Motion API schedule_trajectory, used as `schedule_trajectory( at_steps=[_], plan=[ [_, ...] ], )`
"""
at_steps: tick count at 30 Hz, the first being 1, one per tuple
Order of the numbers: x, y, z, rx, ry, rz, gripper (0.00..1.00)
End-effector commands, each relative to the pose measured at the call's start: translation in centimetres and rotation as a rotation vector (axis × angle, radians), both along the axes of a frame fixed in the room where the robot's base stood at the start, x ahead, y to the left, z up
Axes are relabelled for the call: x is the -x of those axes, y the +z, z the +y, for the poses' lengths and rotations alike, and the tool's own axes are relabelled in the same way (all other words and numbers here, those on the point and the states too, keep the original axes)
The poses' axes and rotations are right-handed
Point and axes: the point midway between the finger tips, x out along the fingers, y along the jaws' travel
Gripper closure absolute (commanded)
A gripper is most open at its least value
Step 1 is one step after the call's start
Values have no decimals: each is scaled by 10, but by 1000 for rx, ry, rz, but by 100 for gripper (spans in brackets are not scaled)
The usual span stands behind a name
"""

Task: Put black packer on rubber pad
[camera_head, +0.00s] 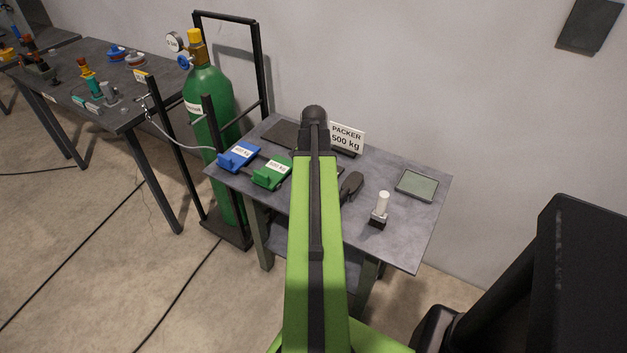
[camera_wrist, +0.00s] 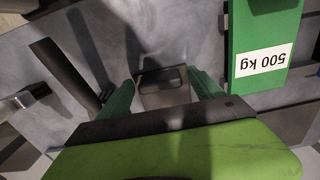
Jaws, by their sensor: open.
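My gripper (camera_wrist: 162,80) is open, with its two green fingers apart in the wrist view. A small dark block with a paler grey front (camera_wrist: 165,98) shows between and beyond the fingers. It may be the black packer, but I cannot tell for sure, nor whether the fingers touch it. In the head view my arm hides the gripper and this spot. A flat dark mat (camera_head: 281,133) lies at the table's back left, and a grey-green pad with a dark rim (camera_head: 416,185) lies at the right. I cannot tell which is the rubber pad.
A blue packer (camera_head: 239,156) is farther left. A "PACKER 500 kg" sign (camera_head: 346,138), dark paddle (camera_head: 351,186) and white-topped post (camera_head: 382,204) share the table.

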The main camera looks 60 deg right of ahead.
Motion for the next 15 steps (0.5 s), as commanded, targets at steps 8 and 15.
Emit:
schedule_trajectory(
  at_steps=[8,15],
  plan=[
    [0,22,0,0,0,0,24],
    [0,74,0,0,-1,0,24]
  ],
)
